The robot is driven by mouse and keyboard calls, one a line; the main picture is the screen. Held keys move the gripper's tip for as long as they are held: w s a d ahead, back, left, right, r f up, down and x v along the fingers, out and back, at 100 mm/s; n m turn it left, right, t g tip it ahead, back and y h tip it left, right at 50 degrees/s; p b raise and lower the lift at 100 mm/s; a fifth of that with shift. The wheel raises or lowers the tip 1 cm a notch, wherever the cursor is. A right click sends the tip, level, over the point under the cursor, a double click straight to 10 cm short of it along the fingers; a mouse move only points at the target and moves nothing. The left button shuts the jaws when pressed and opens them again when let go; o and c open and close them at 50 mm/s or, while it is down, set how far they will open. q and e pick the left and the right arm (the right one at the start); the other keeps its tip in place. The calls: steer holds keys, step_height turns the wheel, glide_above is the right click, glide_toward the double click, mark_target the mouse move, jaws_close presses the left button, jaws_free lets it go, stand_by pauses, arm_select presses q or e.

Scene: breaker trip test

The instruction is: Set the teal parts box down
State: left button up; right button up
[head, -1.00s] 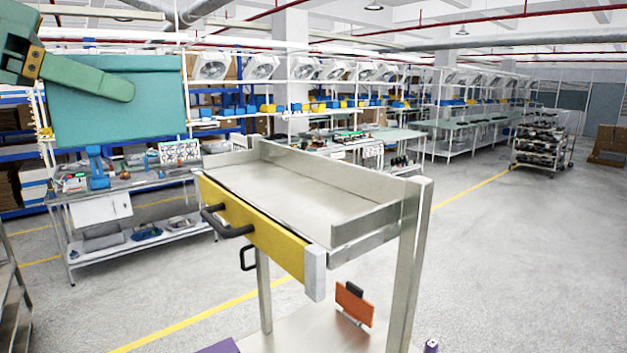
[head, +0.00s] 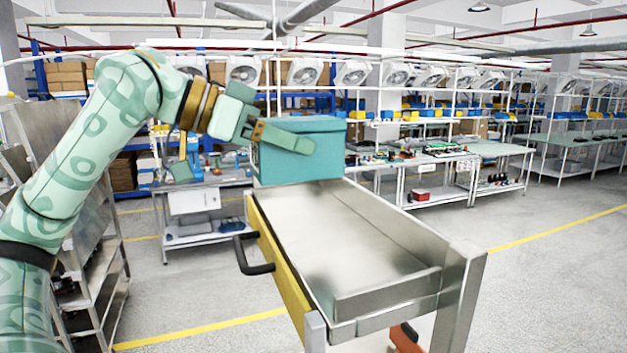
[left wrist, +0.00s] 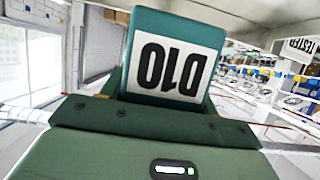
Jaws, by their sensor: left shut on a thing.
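The teal parts box (head: 312,160) is held in my left gripper (head: 283,136), above the far left end of a metal cart's tray top. One green finger lies along the box's near face. Whether the box's underside touches the cart's far rim, I cannot tell. In the left wrist view the box (left wrist: 180,40) shows a white label reading D10, upside down, beyond my left gripper's green body. The cart's top (head: 350,245) is an empty metal tray with raised edges and a yellow front with a black handle. My right gripper is not in view.
A metal shelf rack (head: 95,240) stands at the left behind my left arm. Workbenches (head: 440,160) with parts line the back. An orange item (head: 405,338) shows low under the cart. Open floor lies to the right.

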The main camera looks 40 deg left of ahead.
mark_target(307, 167)
arm_select(q)
steer(key=w+f, duration=0.1)
steer(key=w+f+p, duration=0.1)
steer(key=w+f, duration=0.3)
steer(key=shift+a, duration=0.25)
steer(key=f, duration=0.2)
steer(key=w+f, duration=0.1)
steer(key=shift+f+p, duration=0.35)
steer(key=shift+p, duration=0.05)
steer(key=shift+s+f, duration=0.1)
steer(key=shift+f, duration=0.2)
steer(key=shift+f, duration=0.15)
steer(key=o, duration=1.2)
